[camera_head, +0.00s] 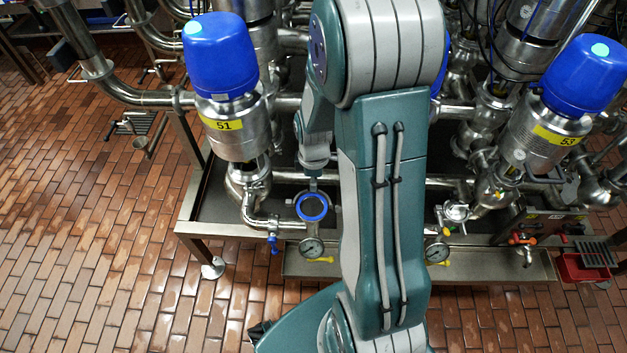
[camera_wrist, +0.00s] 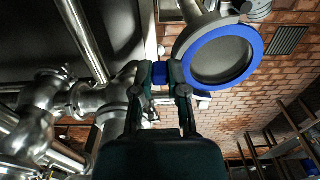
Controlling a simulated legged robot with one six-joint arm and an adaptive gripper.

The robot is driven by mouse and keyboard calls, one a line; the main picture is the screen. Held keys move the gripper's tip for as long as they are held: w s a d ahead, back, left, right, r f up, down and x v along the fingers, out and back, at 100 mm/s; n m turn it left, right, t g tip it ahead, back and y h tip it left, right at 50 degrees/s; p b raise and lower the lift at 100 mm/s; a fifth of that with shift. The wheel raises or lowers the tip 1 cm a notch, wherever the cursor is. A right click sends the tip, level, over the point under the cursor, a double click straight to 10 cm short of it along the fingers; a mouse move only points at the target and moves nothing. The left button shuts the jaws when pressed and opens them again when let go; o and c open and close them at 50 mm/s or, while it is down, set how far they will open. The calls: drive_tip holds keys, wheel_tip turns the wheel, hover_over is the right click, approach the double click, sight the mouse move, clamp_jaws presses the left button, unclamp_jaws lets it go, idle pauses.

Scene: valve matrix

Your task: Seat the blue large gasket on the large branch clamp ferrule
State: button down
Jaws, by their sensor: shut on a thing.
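The blue large gasket (camera_head: 312,206) shows in the head view as a blue ring around a dark centre, low in front of the pipework. In the wrist view the blue ring (camera_wrist: 258,52) surrounds a grey disc, right of my fingertips. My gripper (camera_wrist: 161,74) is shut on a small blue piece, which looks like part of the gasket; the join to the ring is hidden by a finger. A steel pipe end (camera_wrist: 196,12) lies right behind the ring, likely the branch ferrule. I cannot tell whether ring and ferrule touch. My arm hides much of the head view's middle.
Blue-capped valves 51 (camera_head: 222,60) and 53 (camera_head: 585,75) stand at left and right. A pressure gauge (camera_head: 311,248) sits just below the ring. Steel pipes (camera_wrist: 85,40) crowd the wrist view's left side. The tiled floor (camera_head: 90,220) is open at left.

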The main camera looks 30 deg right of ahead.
drive_tip(key=c, duration=0.6)
unclamp_jaws()
wheel_tip(320, 180, up, 11)
drive_tip(key=s+a+r+m+t, duration=0.2)
drive_tip(key=s+a+r+m, duration=0.1)
drive_tip(key=s+r, duration=0.1)
drive_tip(key=s+a+r+m+t, duration=0.1)
drive_tip(key=s+a+r+m, duration=0.3)
drive_tip(key=r, duration=0.2)
drive_tip(key=s+a+r+m+t, duration=0.2)
drive_tip(key=s+a+r+m, duration=0.2)
drive_tip(key=r, duration=0.1)
drive_tip(key=shift+s+t, duration=0.25)
drive_tip(key=shift+t, duration=0.05)
